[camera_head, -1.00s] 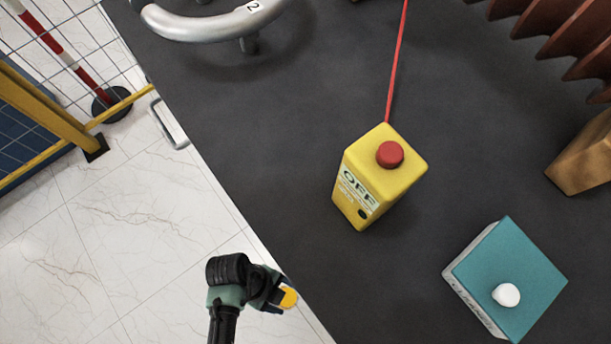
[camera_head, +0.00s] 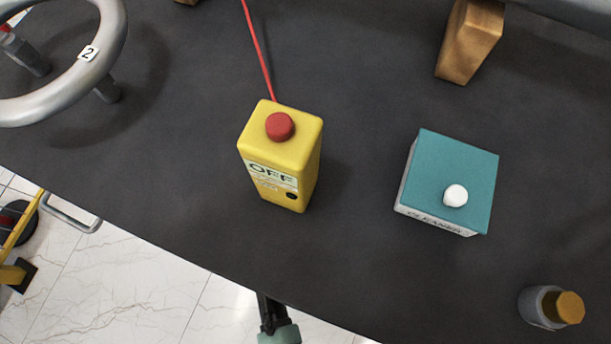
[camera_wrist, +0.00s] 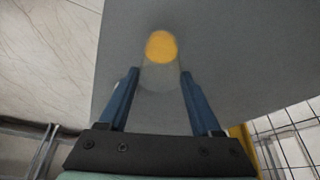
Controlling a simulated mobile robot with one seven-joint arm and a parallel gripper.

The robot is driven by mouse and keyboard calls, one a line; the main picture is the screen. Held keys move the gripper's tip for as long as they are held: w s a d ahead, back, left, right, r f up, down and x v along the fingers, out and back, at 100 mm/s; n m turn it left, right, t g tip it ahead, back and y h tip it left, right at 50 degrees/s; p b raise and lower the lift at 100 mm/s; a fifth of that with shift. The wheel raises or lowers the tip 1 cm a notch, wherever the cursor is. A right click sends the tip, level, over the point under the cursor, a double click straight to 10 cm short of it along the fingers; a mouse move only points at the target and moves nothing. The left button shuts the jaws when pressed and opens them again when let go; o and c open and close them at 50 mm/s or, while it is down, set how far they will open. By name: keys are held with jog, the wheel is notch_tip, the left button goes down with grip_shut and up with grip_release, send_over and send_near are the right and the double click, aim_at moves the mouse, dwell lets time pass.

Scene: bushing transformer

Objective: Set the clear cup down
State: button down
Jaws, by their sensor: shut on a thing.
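The clear cup (camera_wrist: 160,78) is between the two blue fingers of my gripper (camera_wrist: 160,73) in the wrist view. It is see-through, with a round orange-yellow part at its far end. My gripper is shut on it. A plain grey surface shows behind the cup; I cannot tell whether the cup touches it. In the head view only a dark and green part of my arm shows at the bottom edge. My fingers and the held cup cannot be made out there.
On the dark table (camera_head: 350,230) stand a yellow OFF box (camera_head: 280,160) with a red button, a teal-topped cleaner box (camera_head: 445,180) and a small grey container (camera_head: 540,308) with an amber top. A handwheel (camera_head: 60,75) is at upper left. Open table lies between the boxes and front edge.

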jog(key=shift+w+d+f+b, duration=0.15)
jog(key=shift+f+b, duration=0.1)
jog(key=shift+f, duration=0.3)
jog(key=shift+w+a+f+b, duration=0.15)
jog(key=shift+f+b, duration=0.1)
jog(key=shift+f, duration=0.35)
jog(key=shift+w+d+f+b, duration=0.15)
jog(key=shift+f+b, duration=0.1)
jog(key=shift+f, duration=0.3)
jog(key=shift+f, duration=0.1)
jog(key=shift+c, duration=0.4)
grip_release()
jog(key=p+v, duration=0.2)
jog(key=v, duration=0.5)
jog(key=shift+r, duration=0.35)
